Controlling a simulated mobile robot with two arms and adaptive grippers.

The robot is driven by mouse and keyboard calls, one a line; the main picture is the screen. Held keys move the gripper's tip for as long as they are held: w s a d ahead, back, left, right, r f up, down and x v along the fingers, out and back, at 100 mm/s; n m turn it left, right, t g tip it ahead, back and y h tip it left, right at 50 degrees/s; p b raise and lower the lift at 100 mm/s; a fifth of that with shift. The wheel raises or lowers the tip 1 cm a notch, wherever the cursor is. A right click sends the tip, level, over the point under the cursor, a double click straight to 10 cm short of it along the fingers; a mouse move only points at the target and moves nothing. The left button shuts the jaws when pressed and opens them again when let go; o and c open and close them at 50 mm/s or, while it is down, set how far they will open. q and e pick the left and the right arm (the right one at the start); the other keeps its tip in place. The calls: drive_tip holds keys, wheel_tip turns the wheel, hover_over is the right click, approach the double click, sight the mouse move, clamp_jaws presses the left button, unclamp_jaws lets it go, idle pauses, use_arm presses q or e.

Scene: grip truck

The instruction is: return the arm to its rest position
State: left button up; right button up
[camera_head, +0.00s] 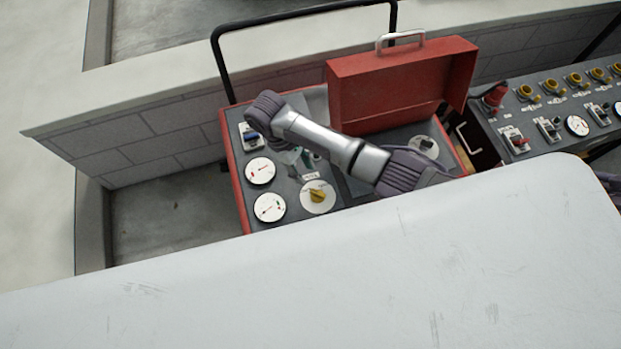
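My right arm reaches in from the right over a red-edged control panel (238,185). Its grey links pass above the panel and bend at a dark joint on the left. My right gripper (303,158) shows only in small part below the forearm, over the panel near a white dial with a yellow knob (317,196). The arm hides most of it, so I cannot tell whether its fingers are open or shut, or whether they touch anything. My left gripper is not in view.
An open red lid (400,85) stands up behind the arm. Two round gauges (260,170) and a blue switch (251,138) are on the panel's left. A second panel (545,110) with several yellow knobs is at right. A black rail (222,65) and block wall stand behind.

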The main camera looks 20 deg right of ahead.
drive_tip(key=shift+v, duration=0.9)
drive_tip(key=s+a+m+t+y, duration=0.2)
drive_tip(key=s+y, duration=0.2)
drive_tip(key=s, duration=0.5)
drive_tip(key=s+d+r+m+t, duration=0.2)
drive_tip(key=s+d+r+m, duration=0.15)
drive_tip(key=d, duration=0.35)
drive_tip(key=s+d+r+m+t, duration=0.25)
drive_tip(key=s+d+r, duration=0.25)
drive_tip(key=d, duration=0.3)
wheel_tip(320, 180, down, 26)
drive_tip(key=g+b, duration=0.1)
drive_tip(key=b, duration=0.2)
drive_tip(key=s+d+f+g+b, duration=0.1)
drive_tip(key=s+d+f+b, duration=0.1)
drive_tip(key=s+f, duration=1.6)
wheel_tip(320, 180, down, 3)
drive_tip(key=shift+d+f+n+h, duration=0.1)
drive_tip(key=shift+d+n+h, duration=0.2)
drive_tip(key=shift+n+h, duration=0.1)
